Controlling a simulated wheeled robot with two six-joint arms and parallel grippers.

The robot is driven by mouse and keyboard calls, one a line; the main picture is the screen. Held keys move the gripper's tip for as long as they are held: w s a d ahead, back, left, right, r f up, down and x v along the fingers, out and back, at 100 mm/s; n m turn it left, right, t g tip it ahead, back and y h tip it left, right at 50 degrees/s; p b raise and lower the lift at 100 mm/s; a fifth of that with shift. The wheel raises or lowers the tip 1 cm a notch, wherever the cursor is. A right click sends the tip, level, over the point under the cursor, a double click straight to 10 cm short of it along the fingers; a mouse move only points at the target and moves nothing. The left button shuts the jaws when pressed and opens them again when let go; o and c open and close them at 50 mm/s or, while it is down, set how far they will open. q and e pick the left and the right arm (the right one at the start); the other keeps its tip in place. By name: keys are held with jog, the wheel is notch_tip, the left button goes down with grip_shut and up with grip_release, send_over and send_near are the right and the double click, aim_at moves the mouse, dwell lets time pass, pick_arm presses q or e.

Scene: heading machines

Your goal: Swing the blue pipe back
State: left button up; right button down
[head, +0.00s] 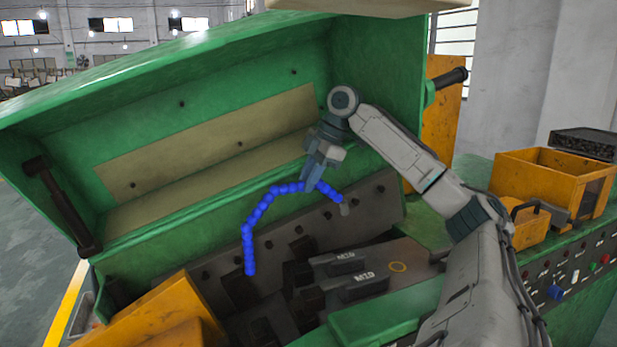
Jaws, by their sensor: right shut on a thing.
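The blue pipe (248,229) is a segmented, bent hose inside the open green machine. One end hangs down at the left over the dark machine parts. Its other end runs right to a small grey fitting (344,208) near the machine's inner wall. My right gripper (308,186) comes in from the right and points down. It is shut on the blue pipe near the top of its bend. The fingers hide a short part of the pipe. My left gripper is not in view.
The green lid (215,75) stands open behind the pipe, with a dark strut (62,205) at its left. Orange boxes (548,180) and a control panel (575,272) stand at the right.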

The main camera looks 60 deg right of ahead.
jog(key=c, duration=1.3)
grip_release()
jog(key=shift+o, duration=0.2)
jog(key=shift+w, duration=0.15)
jog(key=p+v, duration=0.2)
jog(key=v, duration=0.5)
jog(key=shift+r+p, duration=0.25)
jog(key=shift+p, duration=0.1)
jog(key=shift+d, duration=0.1)
